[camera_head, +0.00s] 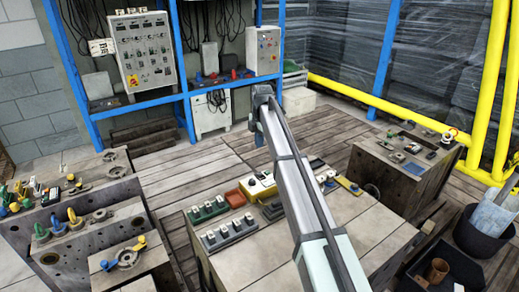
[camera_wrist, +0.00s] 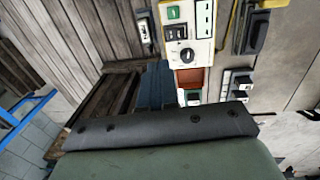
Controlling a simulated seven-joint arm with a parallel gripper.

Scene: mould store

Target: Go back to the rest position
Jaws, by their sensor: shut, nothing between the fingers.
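My gripper (camera_head: 259,138) is at the far end of my raised arm, above the floor just behind the middle workbench (camera_head: 350,233). In the wrist view its dark blue fingers (camera_wrist: 155,84) show close together beyond the dark wrist edge, with nothing held between them. The gripper is apart from the bench and the things on it. A yellow box with a knob (camera_head: 260,187) stands near the bench's back edge; its pale face also shows in the wrist view (camera_wrist: 190,33).
Green (camera_head: 207,211) and grey (camera_head: 229,233) switch blocks and a red tray (camera_head: 235,198) lie on the bench. Drilled blocks (camera_head: 85,235) stand left, another bench (camera_head: 415,168) right. Blue shelving (camera_head: 187,90) and yellow rails (camera_head: 375,103) stand behind. Plank floor behind the bench is clear.

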